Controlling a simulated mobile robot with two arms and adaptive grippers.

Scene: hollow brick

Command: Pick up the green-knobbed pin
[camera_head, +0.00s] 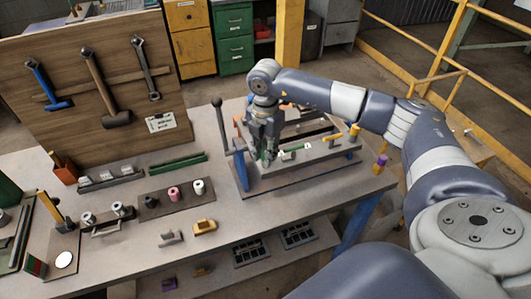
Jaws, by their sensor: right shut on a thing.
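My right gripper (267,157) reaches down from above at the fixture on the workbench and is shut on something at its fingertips. A small bit of green shows at the fingertips, which fits the green-knobbed pin, mostly hidden by the fingers. The grey fixture (322,151) has a green strip beside the gripper, a yellow-topped post (354,133) at its right end, and a blue lever stand at its left. I cannot tell whether the pin is seated or lifted clear. My left gripper is not in view.
A tall dark lever (220,125) stands just left of my gripper. A tray with small spools (173,193) and a yellow block (205,226) lie on the bench (130,240). A tool board (80,80) with hammers stands behind. A purple-topped post (381,162) is at the right edge.

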